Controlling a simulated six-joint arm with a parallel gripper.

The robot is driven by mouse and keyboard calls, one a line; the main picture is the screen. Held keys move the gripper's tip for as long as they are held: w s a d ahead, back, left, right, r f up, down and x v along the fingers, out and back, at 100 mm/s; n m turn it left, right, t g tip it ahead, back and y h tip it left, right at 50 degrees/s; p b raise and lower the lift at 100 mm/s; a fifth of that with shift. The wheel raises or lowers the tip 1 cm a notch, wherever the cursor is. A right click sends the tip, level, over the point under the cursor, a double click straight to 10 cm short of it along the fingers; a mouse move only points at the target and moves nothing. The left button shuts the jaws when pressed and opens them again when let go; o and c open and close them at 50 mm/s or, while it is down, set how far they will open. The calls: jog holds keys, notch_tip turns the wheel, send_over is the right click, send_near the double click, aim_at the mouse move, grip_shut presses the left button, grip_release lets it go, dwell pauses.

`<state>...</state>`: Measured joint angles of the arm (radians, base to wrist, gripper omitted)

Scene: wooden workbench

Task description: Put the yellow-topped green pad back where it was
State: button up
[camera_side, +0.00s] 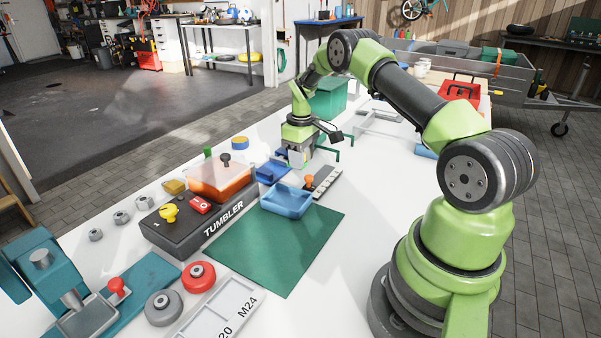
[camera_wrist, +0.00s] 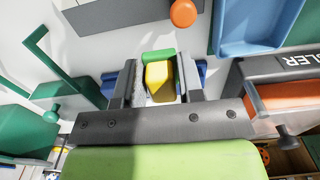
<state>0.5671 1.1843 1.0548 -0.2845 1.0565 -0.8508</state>
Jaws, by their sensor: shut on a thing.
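In the wrist view the yellow-topped green pad (camera_wrist: 158,75) sits between the two fingers of my gripper (camera_wrist: 155,88), which is shut on it. Its green part shows at the far end and its yellow part nearer the wrist. In the side view my gripper (camera_side: 298,158) points down behind the blue tray, and I cannot make out the pad there. A blue holder (camera_side: 271,172) stands just left of the gripper. Blue parts (camera_wrist: 202,72) also show beside and beyond the fingers in the wrist view. Whether the pad touches anything below is hidden.
A grey rack (camera_side: 325,186) with an orange knob (camera_side: 309,181) is near the gripper. A green bracket (camera_side: 345,153) stands to its right.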

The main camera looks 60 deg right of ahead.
aim_at(301, 182)
jog(key=shift+f, duration=2.15)
jog(key=o, duration=1)
jog(key=shift+f, duration=0.15)
jog(key=shift+c, duration=0.2)
